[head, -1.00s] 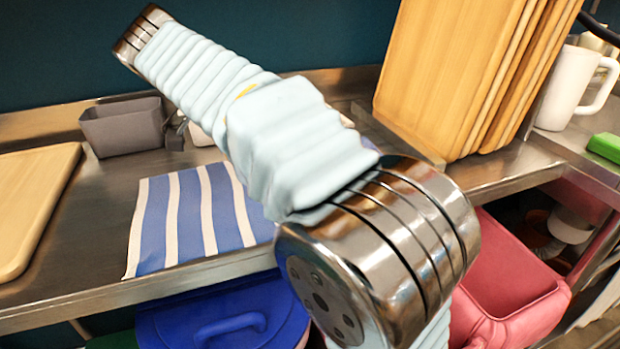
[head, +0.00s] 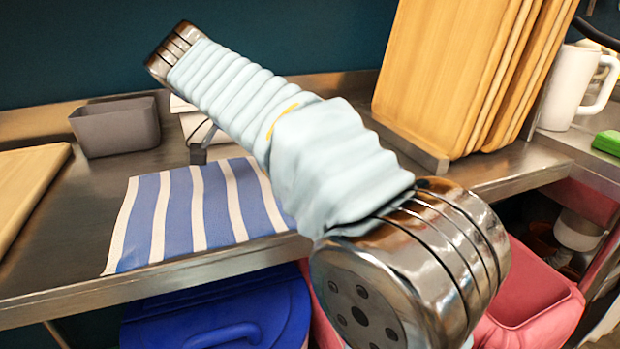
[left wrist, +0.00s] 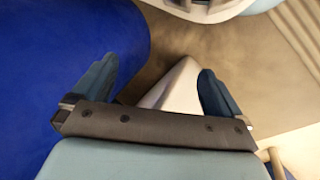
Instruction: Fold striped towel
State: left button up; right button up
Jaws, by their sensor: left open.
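The blue and white striped towel (head: 180,220) lies flat on the steel counter near its front edge in the head view. Its right end meets the outline of my sleeved arm, which crosses the picture and may hide part of it. A small dark piece just behind the towel, beside the arm, is too small to identify as a gripper part. My left gripper (left wrist: 152,88) is in the left wrist view, its two blue-grey fingers wide apart. A pale wedge-shaped thing (left wrist: 175,90) shows between them; I cannot tell if it touches. The towel is not recognisable there.
Upright wooden boards (head: 445,75), a white mug (head: 570,90) and a green block (head: 607,142) are right. Blue (head: 220,310) and pink (head: 530,295) containers sit below the counter.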

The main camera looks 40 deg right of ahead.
jog(key=shift+f, duration=0.1)
grip_shut()
dwell(0.8)
